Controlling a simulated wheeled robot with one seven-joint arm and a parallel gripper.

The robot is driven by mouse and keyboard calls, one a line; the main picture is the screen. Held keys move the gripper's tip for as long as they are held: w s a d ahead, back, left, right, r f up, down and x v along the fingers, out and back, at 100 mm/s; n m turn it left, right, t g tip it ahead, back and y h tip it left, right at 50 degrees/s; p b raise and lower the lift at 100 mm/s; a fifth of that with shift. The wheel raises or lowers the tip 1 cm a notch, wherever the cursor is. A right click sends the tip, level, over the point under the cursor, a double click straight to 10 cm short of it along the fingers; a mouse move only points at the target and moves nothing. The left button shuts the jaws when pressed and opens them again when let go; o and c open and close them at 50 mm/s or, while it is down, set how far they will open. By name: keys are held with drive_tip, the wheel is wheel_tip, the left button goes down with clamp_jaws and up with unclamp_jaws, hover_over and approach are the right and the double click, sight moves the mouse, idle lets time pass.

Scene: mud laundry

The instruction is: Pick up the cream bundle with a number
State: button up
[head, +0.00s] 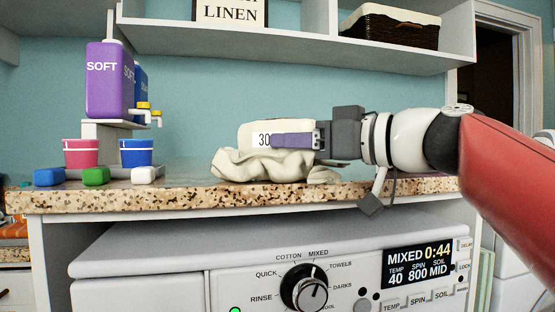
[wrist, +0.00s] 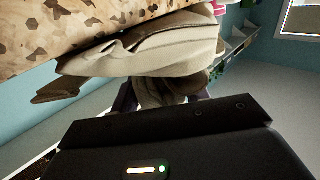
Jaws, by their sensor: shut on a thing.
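The cream bundle (head: 248,164) sits on the speckled countertop (head: 400,186) in the head view. Its upper part is a block with a white label showing "30", and its lower part is crumpled cloth spread on the counter. My gripper (head: 292,141) comes in level from the right, with a purple finger along the bundle's near side by the label. It is shut on the bundle. The far finger is hidden behind the bundle. In the wrist view the cream cloth (wrist: 165,50) fills the space ahead of my gripper, and the fingers are mostly hidden.
To the left stand a purple SOFT bottle (head: 108,80) on a white stand, a pink cup (head: 81,153), a blue cup (head: 136,152) and small coloured blocks. A washing machine (head: 240,262) is below the counter. A shelf with a basket (head: 390,26) hangs above.

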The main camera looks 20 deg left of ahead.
wheel_tip(320, 180, up, 8)
drive_tip(key=shift+r+p, duration=0.1)
drive_tip(key=shift+p, duration=0.9)
drive_tip(key=shift+r, duration=0.95)
drive_tip(key=shift+f, duration=0.2)
wheel_tip(320, 180, down, 10)
drive_tip(key=shift+r+b, duration=0.15)
drive_tip(key=shift+b, duration=0.95)
drive_tip(key=v, duration=0.3)
drive_tip(key=shift+d+b, duration=0.1)
drive_tip(key=shift+b, duration=0.3)
drive_tip(key=shift+c, duration=0.6)
drive_tip(key=shift+s+d, duration=0.15)
drive_tip(key=shift+d, duration=0.3)
drive_tip(key=shift+a, duration=0.1)
